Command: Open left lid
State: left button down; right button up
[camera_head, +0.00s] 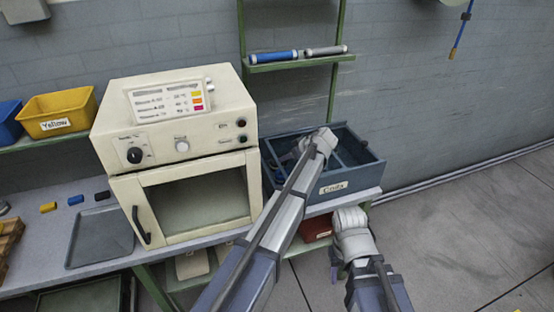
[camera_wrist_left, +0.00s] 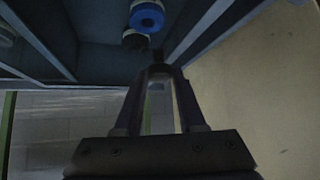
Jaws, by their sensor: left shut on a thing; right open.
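No lid that I can identify shows in either view. My left gripper (camera_wrist_left: 158,72) reaches down into the blue crate (camera_head: 335,187) labelled "Crafts" or similar. In the left wrist view its fingers meet on a small dark thing (camera_wrist_left: 155,58), too dim to name. A blue round end (camera_wrist_left: 147,16) and a black round end (camera_wrist_left: 136,40) lie just beyond the fingertips. In the head view the left wrist hides the fingertips. My right gripper (camera_head: 350,222) is low, in front of the crate and apart from it; its fingers are hard to make out.
A cream oven-like machine (camera_head: 175,118) with a windowed door stands left of the crate. A grey tray (camera_head: 100,238) and small coloured blocks lie on the bench. A yellow bin (camera_head: 58,113) is on the left shelf. Blue and grey cylinders (camera_head: 272,57) rest on the green rack.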

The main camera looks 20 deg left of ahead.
pick_arm(q)
jog(key=w+d, duration=0.2)
jog(key=d, duration=0.1)
jog(key=w+d, duration=0.2)
jog(key=d, duration=0.1)
jog(key=w+d, duration=0.2)
jog(key=d, duration=0.1)
jog(key=shift+w+d, duration=0.1)
jog(key=shift+d, duration=0.1)
jog(key=c, duration=0.5)
grip_release()
